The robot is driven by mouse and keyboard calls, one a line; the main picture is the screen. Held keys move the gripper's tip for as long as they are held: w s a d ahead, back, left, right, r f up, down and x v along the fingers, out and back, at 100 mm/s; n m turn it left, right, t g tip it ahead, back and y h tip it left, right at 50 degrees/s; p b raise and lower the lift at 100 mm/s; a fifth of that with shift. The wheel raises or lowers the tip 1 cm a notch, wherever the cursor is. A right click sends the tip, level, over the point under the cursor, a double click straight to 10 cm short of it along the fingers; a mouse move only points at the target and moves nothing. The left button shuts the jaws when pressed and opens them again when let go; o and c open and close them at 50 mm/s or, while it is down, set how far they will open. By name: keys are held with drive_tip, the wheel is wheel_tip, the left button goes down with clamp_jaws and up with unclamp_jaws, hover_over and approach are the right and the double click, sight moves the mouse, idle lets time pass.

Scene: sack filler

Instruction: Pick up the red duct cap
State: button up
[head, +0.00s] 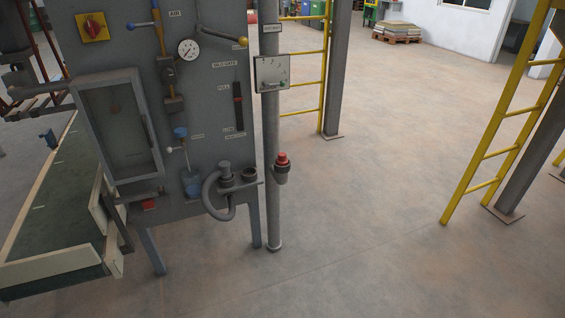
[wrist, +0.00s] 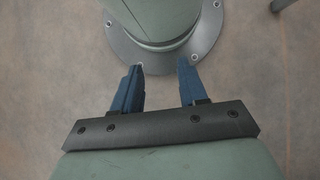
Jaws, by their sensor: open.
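A red round cap-like piece (head: 282,158) sits on top of a grey fitting on the right side of the grey post, a little below mid-height of the head view. It looks like the red duct cap. A smaller flat red piece (head: 149,205) shows at the lower front of the cabinet; I cannot tell what it is. My gripper (wrist: 163,72) shows only in the wrist view. Its two blue fingers are apart with nothing between them, above the floor. Neither red piece shows in the wrist view, so the gripper is away from them.
The grey cabinet (head: 215,120) carries a gauge, levers and a curved pipe (head: 212,195) left of the post (head: 271,120). A conveyor (head: 50,215) stands at the left. Yellow ladders (head: 485,150) stand behind and right. The floor (head: 390,200) right of the post is clear.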

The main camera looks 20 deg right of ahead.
drive_tip(key=shift+o, duration=0.3)
drive_tip(key=o, duration=0.8)
drive_tip(key=shift+c, duration=0.2)
